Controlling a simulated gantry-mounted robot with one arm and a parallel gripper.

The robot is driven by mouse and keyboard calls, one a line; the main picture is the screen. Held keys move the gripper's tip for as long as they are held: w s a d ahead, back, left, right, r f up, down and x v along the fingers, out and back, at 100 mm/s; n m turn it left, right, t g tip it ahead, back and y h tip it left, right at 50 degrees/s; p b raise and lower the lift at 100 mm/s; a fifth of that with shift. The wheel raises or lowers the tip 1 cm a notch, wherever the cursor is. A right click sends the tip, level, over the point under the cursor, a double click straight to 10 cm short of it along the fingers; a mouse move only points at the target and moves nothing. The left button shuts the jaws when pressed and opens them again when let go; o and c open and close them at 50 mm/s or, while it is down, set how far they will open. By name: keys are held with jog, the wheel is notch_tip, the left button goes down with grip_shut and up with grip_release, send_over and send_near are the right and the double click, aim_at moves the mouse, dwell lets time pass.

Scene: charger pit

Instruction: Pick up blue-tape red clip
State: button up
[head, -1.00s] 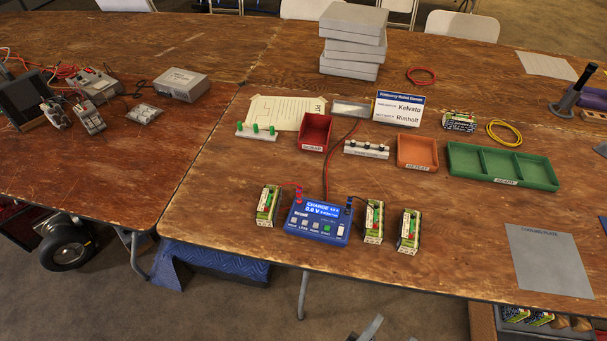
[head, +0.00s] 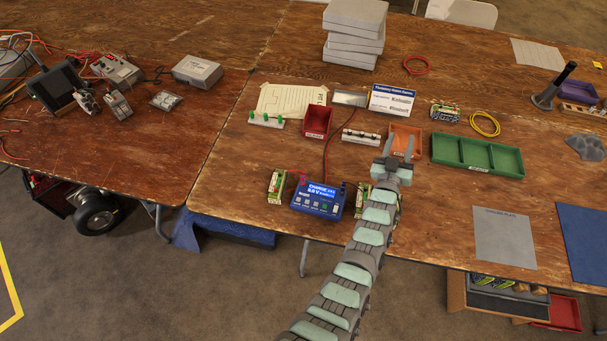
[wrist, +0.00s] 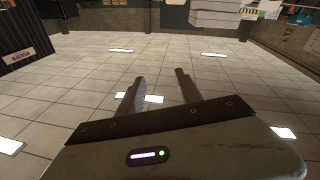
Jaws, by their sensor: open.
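The blue charger (head: 318,200) sits near the table's front edge, with a red lead and small red parts (head: 295,174) at its upper left, beside a battery pack (head: 277,187). I cannot make out blue tape on any red clip at this size. My gripper (head: 398,147) is open and empty, seen in front of the orange tray (head: 417,133), to the right of the charger. In the wrist view my gripper (wrist: 160,93) shows two spread fingers with nothing between them. My arm partly hides another battery pack (head: 362,198).
A red bin (head: 318,122), a green divided tray (head: 477,155), a sign (head: 392,101) and a dark upright post (head: 553,85) stand on the table. A grey plate (head: 504,238) lies at the front right. The wrist view faces a tiled surface with bright panels, away from the table.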

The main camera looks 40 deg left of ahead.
jog(key=w+a+f+g+h, duration=0.3)
jog(key=w+a, duration=0.2)
jog(key=w, duration=0.1)
jog(key=m+g+h, duration=0.2)
jog(key=g+h, duration=0.1)
jog(key=g, duration=1.1)
send_near(303, 174)
jog(key=f, duration=0.4)
jog(key=shift+w+a+f+b, duration=0.15)
jog(key=shift+a+f+b, duration=0.15)
jog(key=shift+b, duration=0.1)
jog(key=shift+w+f, duration=0.1)
jog(key=shift+f, duration=0.15)
